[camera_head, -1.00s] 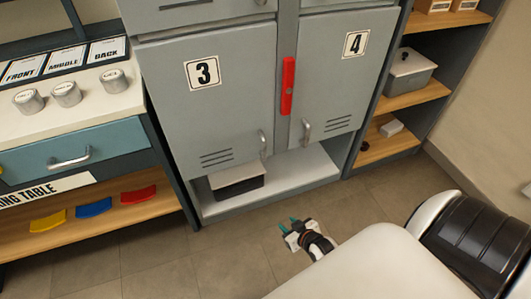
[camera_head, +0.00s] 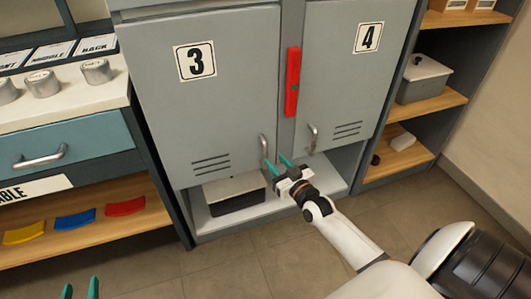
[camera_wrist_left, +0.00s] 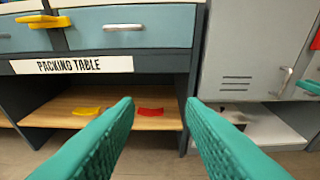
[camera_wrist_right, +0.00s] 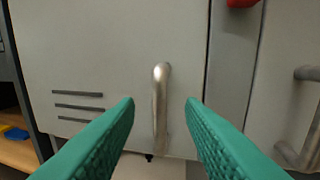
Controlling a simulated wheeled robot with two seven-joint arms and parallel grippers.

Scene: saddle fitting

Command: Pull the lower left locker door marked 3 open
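The grey locker door marked 3 (camera_head: 205,110) is shut in the head view, at the lower left of the locker. Its vertical metal handle (camera_head: 264,148) is near the door's lower right corner. My right gripper (camera_head: 279,164) is open just in front of that handle. In the right wrist view the handle (camera_wrist_right: 160,105) stands between the two teal fingers, with clear gaps on both sides. My left gripper (camera_head: 80,289) is open and empty at the bottom left, facing the packing table; its fingers also show in the left wrist view (camera_wrist_left: 160,110).
Door 4 (camera_head: 345,80) is shut on the right, with a red bar (camera_head: 292,82) on the post between the doors. A grey box (camera_head: 235,192) sits in the open bay below door 3. The packing table (camera_head: 70,135) stands left. The floor in front is clear.

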